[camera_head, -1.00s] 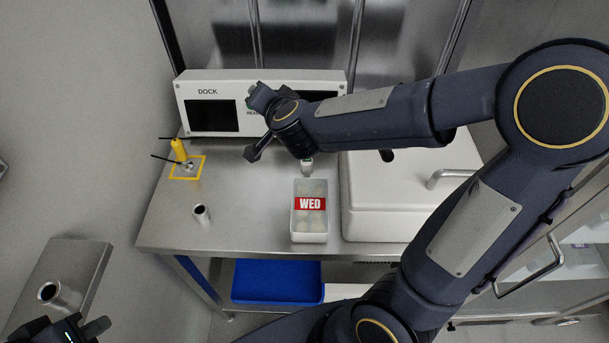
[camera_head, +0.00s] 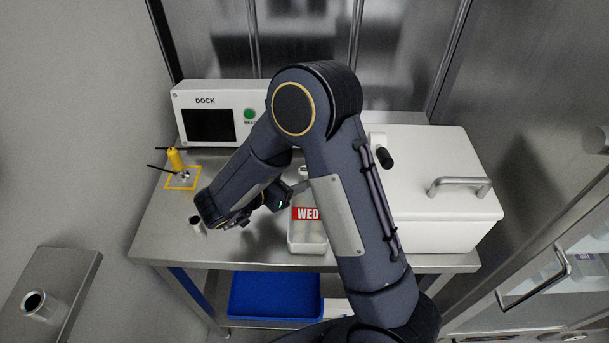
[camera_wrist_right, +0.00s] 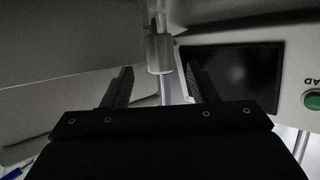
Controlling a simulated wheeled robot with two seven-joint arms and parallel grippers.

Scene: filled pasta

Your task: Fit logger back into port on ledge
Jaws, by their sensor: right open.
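My right gripper (camera_head: 290,191) is low over the table, partly hidden by my own arm, beside the back of the WED box (camera_head: 307,246). Its open fingers show in the right wrist view (camera_wrist_right: 161,75). A small grey metal cylinder on a thin stem (camera_wrist_right: 159,52), possibly the logger, lines up with the gap between them; I cannot tell whether it is touched. A pale small top behind the box (camera_head: 303,171) may be the same piece. The ledge (camera_head: 62,270) at far left carries an upright round metal port (camera_head: 34,304) with a dark open mouth. My left gripper is out of view.
The white dock (camera_head: 226,94) stands at the back with a screen and green button. A yellow piece (camera_head: 174,158) stands by a yellow-marked square. A white lidded box (camera_head: 440,215) fills the right; a blue bin (camera_head: 272,296) is below.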

